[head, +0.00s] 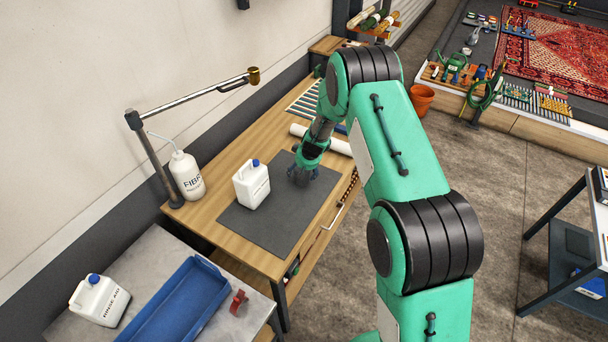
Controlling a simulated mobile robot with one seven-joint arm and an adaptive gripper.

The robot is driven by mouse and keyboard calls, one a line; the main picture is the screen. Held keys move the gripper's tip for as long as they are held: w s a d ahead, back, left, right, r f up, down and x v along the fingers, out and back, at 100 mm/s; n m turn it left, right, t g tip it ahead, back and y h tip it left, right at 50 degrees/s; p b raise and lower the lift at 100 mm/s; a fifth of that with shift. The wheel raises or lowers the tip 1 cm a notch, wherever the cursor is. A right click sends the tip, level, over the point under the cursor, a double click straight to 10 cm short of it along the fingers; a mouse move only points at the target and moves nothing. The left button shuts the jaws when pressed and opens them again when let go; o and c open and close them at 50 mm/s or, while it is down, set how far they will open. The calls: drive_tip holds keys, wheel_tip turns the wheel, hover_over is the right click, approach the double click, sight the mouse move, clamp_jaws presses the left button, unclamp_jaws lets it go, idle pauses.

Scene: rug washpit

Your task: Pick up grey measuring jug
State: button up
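My gripper (303,174) points down over the right part of a dark grey mat (262,224) on the wooden bench. Its dark fingers are spread around a small grey shape (301,181), which looks like the grey measuring jug. The fingers and my wrist hide most of it, and it is dark against the mat. I cannot tell whether the fingers touch it. A white jerrycan with a blue cap (252,187) stands upright on the mat, left of my gripper and apart from it.
A white bottle (187,176) and a lamp arm (196,102) stand at the bench's wall side. A white roll (327,142) lies behind my gripper. A side table at the front holds a blue tray (178,305), a rinse-aid can (99,300) and a red item (238,302).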

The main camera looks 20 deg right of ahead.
idle(0.3)
drive_tip(key=c, duration=1.1)
drive_tip(key=shift+r, duration=0.1)
drive_tip(key=shift+r, duration=0.65)
wheel_tip(320, 180, up, 2)
drive_tip(key=shift+r, duration=0.2)
drive_tip(key=s+b, duration=0.1)
drive_tip(key=s, duration=0.4)
drive_tip(key=s+b, duration=0.2)
drive_tip(key=s, duration=0.3)
drive_tip(key=s+r+b, duration=0.1)
drive_tip(key=s, duration=0.5)
drive_tip(key=shift+a+r, duration=0.1)
